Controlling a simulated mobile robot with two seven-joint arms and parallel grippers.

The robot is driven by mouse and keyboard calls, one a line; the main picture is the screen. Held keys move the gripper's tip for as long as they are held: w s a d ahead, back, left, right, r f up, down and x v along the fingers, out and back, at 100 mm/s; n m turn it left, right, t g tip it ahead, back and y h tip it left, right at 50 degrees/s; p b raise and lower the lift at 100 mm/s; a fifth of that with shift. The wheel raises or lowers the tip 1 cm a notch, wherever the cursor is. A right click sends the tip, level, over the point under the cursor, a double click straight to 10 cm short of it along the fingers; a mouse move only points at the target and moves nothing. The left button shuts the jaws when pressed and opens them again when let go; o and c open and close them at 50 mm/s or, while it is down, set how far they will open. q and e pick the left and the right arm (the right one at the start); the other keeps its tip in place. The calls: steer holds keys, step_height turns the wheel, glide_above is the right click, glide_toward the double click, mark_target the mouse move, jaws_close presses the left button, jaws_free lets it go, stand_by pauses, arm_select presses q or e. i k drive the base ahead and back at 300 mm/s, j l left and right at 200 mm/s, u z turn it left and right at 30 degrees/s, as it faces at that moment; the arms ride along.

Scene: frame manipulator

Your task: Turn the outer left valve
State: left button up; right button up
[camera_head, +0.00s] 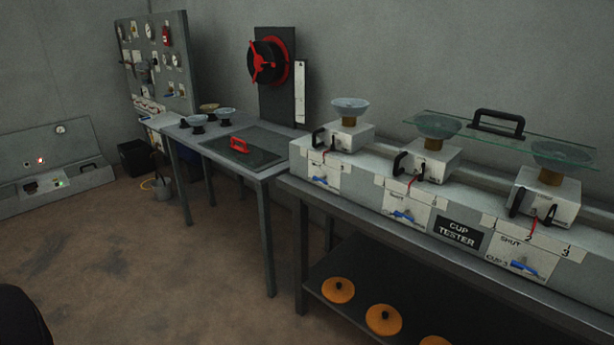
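The cup tester (459,234) is a long grey-white box on a dark table at the right. Its front has several small blue valve handles. The leftmost blue valve (320,180) is on the white panel below the left cup. The middle blue valve (403,216) and the right blue valve (524,269) sit further right. All three handles look roughly level, with a slight tilt; their exact settings are too small to read. A large red handwheel (268,62) is mounted on a dark upright board at the back. Neither gripper shows in this view.
A glass plate (480,128) with a black handle lies over the middle and right cups. The left cup (350,107) is uncovered. Orange discs (338,290) lie on the lower shelf. A second table (222,148) holds cups and a red handle. The floor at left is mostly clear.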

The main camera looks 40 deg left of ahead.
mark_target(320, 181)
steer(key=j, duration=0.45)
steer(key=i+j+u, duration=0.1)
steer(key=j, duration=0.35)
steer(key=i+j, duration=0.1)
steer(key=j, duration=0.35)
steer(key=i+j, duration=0.1)
steer(key=j, duration=0.35)
steer(key=i+j+u, duration=0.1)
steer(key=j, duration=0.3)
steer(key=i+j, duration=0.1)
steer(key=j, duration=0.35)
steer(key=i+j+u, duration=0.1)
steer(key=j, duration=0.35)
steer(key=i+j, duration=0.1)
steer(key=j, duration=0.35)
